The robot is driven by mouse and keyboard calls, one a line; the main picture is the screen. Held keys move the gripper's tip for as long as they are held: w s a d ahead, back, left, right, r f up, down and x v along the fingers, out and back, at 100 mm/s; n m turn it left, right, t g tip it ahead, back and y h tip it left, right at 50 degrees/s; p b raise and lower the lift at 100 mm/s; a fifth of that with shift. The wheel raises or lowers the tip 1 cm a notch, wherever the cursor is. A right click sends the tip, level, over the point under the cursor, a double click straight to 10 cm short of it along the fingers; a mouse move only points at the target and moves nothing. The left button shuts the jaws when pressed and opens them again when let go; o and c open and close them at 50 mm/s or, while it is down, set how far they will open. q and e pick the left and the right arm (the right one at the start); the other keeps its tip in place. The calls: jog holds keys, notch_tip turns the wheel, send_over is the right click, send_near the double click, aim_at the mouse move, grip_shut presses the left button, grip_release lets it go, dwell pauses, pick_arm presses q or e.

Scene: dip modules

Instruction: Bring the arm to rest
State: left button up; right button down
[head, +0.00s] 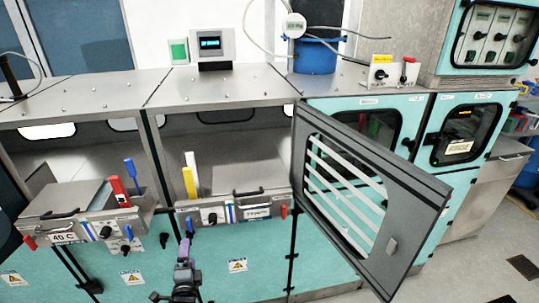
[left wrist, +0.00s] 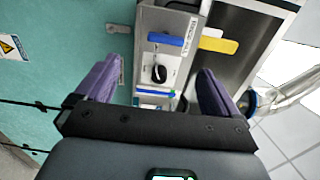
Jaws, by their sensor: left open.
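My left gripper (head: 184,250) is low in the middle of the head view, in front of the teal cabinet fronts. In the left wrist view its two purple fingers (left wrist: 158,80) stand wide apart with nothing between their tips. Beyond them is the metal front of a module with a black knob (left wrist: 159,73), a blue handle (left wrist: 166,39) and a yellow handle (left wrist: 218,45). The gripper looks apart from this front. My right gripper is not in view.
A grey framed door (head: 420,188) stands swung out at the right. The left module (head: 65,200) has a red handle (head: 118,190) and a blue handle (head: 131,172). The middle module (head: 262,200) holds a yellow handle (head: 189,183). Floor shows at far right.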

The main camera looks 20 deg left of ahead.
pick_arm(q)
jog(key=s+d+f+n+g+h+p, duration=0.15)
jog(key=s+d+p, duration=0.3)
jog(key=s, duration=0.45)
jog(key=s+d+f+n+g+h+p, duration=0.1)
jog(key=s+d+f+g+h+p, duration=0.15)
jog(key=s+d+p, duration=0.4)
jog(key=s+d+r+n+g+h, duration=0.2)
jog(key=s+d+r+n+g, duration=0.1)
jog(key=s, duration=0.6)
jog(key=s+d+r+n+g+h, duration=0.2)
jog(key=s+d+r+n+g, duration=0.1)
jog(key=s+r+n+g, duration=0.2)
jog(key=s+r, duration=0.2)
jog(key=s, duration=0.1)
jog(key=shift+s+r+n, duration=0.15)
jog(key=shift+s+n, duration=0.2)
jog(key=shift+c, duration=0.2)
